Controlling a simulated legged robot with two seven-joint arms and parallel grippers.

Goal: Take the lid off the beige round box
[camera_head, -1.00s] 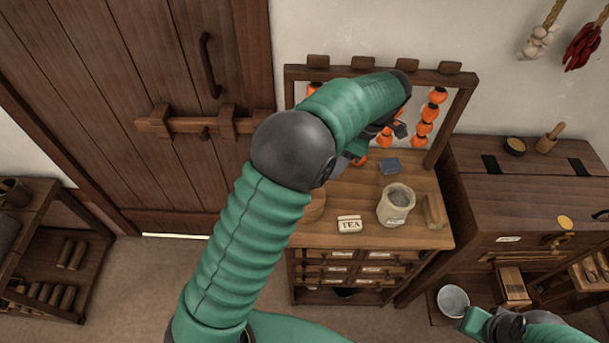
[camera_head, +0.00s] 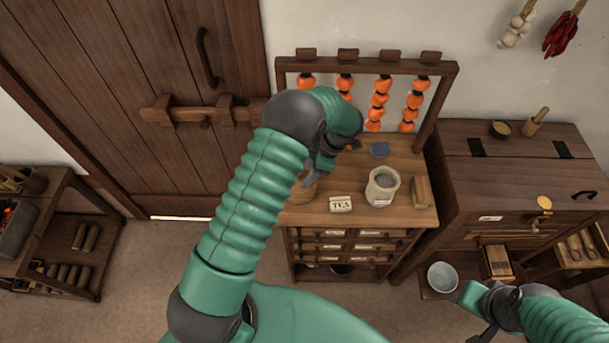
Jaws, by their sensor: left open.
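A round tan wooden box (camera_head: 301,191) stands at the left end of the wooden counter (camera_head: 300,216). My left arm hides much of it, so I cannot tell its lid from its body. My left gripper (camera_head: 332,163) is open above the counter, just to the upper right of the box. I cannot see whether a finger touches the box.
A TEA sign (camera_head: 341,204), a beige crock (camera_head: 382,187), a wooden block (camera_head: 421,191) and a small blue-grey block (camera_head: 379,150) stand on the counter. Orange strings (camera_head: 379,100) hang behind. A chest (camera_head: 520,180) stands at right, a pale bowl (camera_head: 443,277) below.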

